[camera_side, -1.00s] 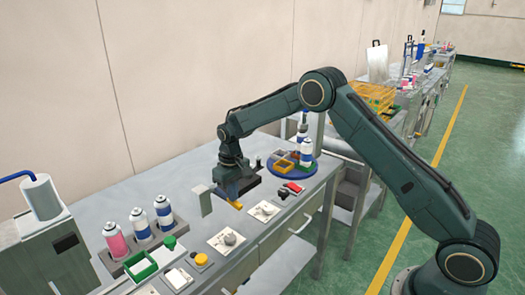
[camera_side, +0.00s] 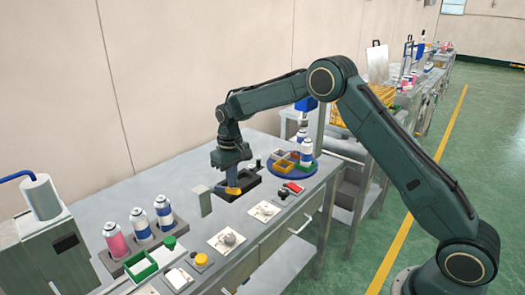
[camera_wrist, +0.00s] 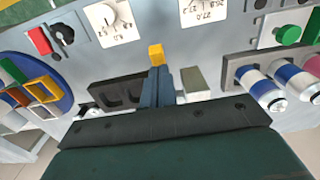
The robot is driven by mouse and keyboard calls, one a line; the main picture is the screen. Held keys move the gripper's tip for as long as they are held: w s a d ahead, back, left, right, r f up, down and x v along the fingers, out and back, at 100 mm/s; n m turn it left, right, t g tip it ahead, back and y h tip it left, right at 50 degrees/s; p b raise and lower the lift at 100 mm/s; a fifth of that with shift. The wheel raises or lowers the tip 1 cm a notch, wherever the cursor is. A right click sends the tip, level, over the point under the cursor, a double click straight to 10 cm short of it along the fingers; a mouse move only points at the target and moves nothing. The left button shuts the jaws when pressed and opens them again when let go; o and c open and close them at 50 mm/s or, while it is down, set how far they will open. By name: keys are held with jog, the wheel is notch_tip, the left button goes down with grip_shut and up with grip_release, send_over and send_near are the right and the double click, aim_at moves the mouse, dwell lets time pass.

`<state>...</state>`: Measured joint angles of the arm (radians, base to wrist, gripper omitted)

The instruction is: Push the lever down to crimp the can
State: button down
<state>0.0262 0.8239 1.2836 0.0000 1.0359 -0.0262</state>
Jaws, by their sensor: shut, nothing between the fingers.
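I cannot make out the lever clearly. My gripper is apart from the can.
A dark holder (camera_wrist: 105,93) lies beside the fingers, with a pale upright block (camera_wrist: 194,82) on their other side. Dial plates (camera_side: 263,211) and a red switch (camera_side: 293,188) line the front edge. Several cans stand in a rack (camera_side: 140,265) at left.

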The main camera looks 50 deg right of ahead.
jog(key=shift+r, duration=2.3)
jog(key=shift+r, duration=0.15)
notch_tip(320, 180, up, 5)
jog(key=shift+f, duration=0.15)
